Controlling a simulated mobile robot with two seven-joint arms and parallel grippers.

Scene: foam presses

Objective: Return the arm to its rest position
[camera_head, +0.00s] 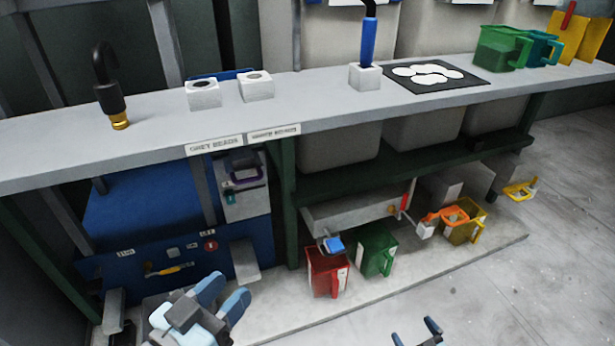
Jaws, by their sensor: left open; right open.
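My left gripper (224,296) is at the lower left of the head view, its two blue fingers apart with nothing between them. It appears in front of the blue press cabinet (140,215). My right gripper (415,332) shows only partly at the bottom edge, right of centre, with its fingertips spread and empty. Open floor lies around it in the picture. Most of both arms is out of view.
A long grey worktop (330,105) crosses the view. It bears a blue-handled tool (368,42) in a white block, a black mat (440,85) with white discs, and green jugs (500,48). Below stand red (325,270), green (376,252) and yellow jugs (462,232).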

